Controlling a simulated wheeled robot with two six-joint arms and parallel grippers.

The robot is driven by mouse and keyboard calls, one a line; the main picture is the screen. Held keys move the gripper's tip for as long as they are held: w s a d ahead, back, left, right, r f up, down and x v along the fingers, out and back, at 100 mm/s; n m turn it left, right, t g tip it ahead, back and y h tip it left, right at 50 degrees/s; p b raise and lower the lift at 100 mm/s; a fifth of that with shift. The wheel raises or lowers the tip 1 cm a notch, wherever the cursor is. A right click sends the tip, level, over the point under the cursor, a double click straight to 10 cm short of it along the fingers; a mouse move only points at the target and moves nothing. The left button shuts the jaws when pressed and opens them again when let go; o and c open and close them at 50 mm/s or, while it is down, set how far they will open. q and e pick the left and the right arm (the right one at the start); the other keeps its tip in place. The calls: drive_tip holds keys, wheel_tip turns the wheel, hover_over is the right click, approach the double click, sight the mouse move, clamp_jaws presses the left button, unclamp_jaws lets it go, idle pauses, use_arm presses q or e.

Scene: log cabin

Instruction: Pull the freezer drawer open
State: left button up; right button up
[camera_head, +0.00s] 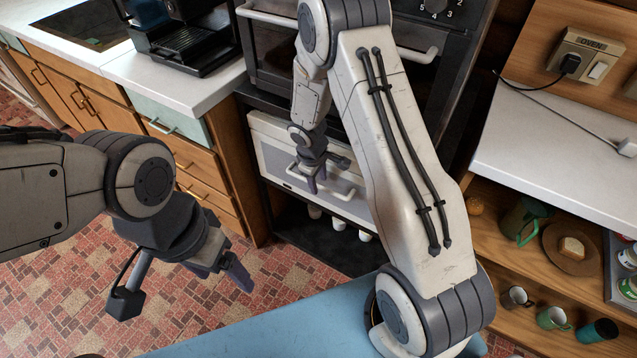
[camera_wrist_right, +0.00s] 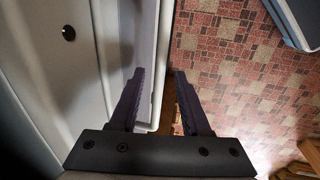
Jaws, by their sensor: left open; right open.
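The white freezer drawer (camera_head: 275,153) is in the low unit under the oven, with a pale bar handle (camera_head: 345,193) across its front. It looks shut or nearly so, but my right arm covers part of it. My right gripper (camera_head: 322,178) is at the handle, fingers pointing down. In the right wrist view, my right gripper (camera_wrist_right: 160,88) is open, with the white handle bar (camera_wrist_right: 160,60) running between its fingers; I cannot tell whether they touch it. My left gripper (camera_head: 222,275) is open and empty above the tiled floor, apart from the drawer.
The oven door handle (camera_head: 330,30) sits above the drawer. Wooden cabinets (camera_head: 205,165) stand to the left, and a shelf unit (camera_head: 490,215) with mugs stands to the right. A blue surface (camera_head: 290,325) fills the front.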

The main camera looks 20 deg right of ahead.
drive_tip(key=shift+f, duration=0.25)
clamp_jaws()
idle(1.4)
